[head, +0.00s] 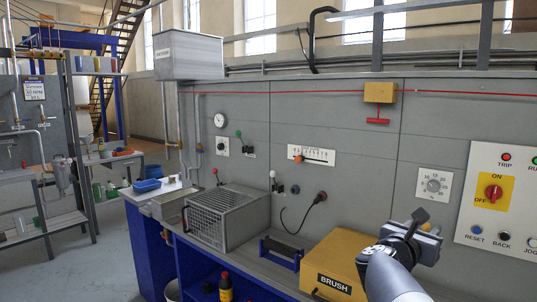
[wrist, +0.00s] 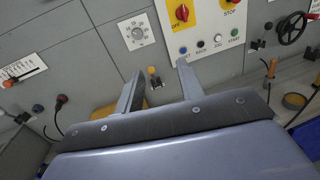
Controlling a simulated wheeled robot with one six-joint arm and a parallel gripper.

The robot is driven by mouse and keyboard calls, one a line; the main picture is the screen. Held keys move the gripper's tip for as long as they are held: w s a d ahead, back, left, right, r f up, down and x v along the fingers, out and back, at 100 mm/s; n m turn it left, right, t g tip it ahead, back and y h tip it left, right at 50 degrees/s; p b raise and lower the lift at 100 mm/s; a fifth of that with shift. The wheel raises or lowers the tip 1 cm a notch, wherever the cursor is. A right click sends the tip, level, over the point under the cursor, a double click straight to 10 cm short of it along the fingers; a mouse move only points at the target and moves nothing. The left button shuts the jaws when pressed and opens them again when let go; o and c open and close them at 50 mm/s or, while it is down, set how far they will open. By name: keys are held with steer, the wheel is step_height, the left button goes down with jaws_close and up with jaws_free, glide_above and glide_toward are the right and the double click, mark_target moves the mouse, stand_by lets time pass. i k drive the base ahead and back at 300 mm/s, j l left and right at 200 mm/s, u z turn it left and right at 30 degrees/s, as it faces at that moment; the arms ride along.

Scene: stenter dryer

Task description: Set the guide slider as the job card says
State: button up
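The guide slider (head: 298,158) is an orange knob at the left part of a white scale plate (head: 318,155) on the grey panel. In the wrist view the slider knob (wrist: 8,83) shows at the far left edge, on its tilted plate. My gripper (head: 425,222) is to the right of the slider and apart from it, in front of the panel. In the wrist view my gripper (wrist: 160,72) is open, its two fingers apart with nothing between them.
A yellow BRUSH box (head: 335,272) and a wire-mesh box (head: 222,215) stand on the bench below the panel. A cable plug (head: 320,197) hangs under the slider. A dial (head: 433,186) and a red switch (head: 494,193) are at right. A red cord (head: 300,92) runs above.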

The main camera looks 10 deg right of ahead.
mark_target(298, 159)
steer(key=i+u, duration=0.2)
steer(key=i, duration=0.75)
steer(key=i+l+u, duration=0.15)
steer(key=i, duration=0.75)
